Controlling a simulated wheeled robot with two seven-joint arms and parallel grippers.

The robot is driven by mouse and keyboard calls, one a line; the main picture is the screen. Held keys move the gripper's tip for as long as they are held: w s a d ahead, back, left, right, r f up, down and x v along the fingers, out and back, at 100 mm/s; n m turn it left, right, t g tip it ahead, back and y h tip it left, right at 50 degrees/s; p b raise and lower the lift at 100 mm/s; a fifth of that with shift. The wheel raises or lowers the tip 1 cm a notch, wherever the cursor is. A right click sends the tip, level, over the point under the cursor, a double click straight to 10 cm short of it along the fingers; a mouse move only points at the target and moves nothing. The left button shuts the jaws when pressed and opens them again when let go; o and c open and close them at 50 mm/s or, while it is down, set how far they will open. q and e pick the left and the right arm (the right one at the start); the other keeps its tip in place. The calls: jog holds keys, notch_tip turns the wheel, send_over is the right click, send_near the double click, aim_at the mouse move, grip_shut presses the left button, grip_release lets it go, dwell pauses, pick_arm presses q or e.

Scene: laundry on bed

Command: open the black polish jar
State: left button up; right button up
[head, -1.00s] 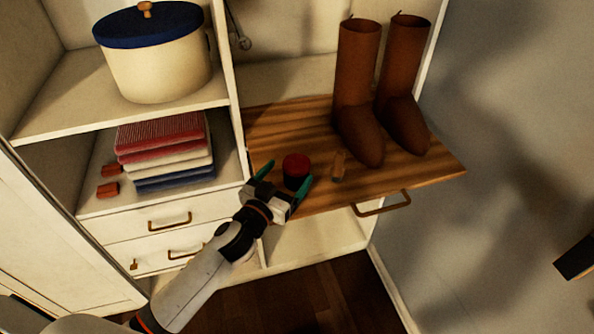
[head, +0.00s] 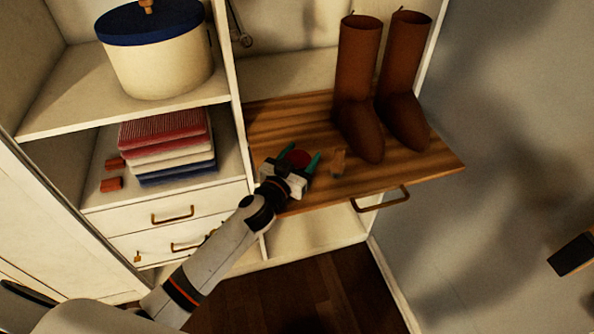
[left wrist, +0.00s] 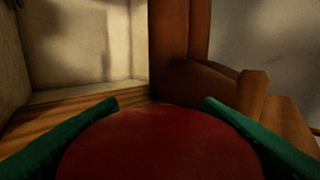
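The polish jar (head: 299,158) shows as a round red top on the wooden pull-out board (head: 430,172), near its left front part. In the left wrist view its red lid (left wrist: 160,150) fills the lower middle; the jar's side is hidden. My left gripper (head: 301,160) is open, with its green fingers on either side of the jar. In the left wrist view the fingers (left wrist: 160,104) flank the lid; I cannot tell whether they touch it. No black on the jar is clear here. My right gripper is not identifiable in view.
A small brown item (head: 338,161) stands just right of the jar. Two tall brown boots (head: 358,85) stand behind it. Folded cloths (head: 165,150) and a blue-lidded pot (head: 160,65) fill the left shelves. A dark block (head: 572,255) shows at the right edge.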

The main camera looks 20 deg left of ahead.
pick_arm(q)
jog(key=c, duration=0.5)
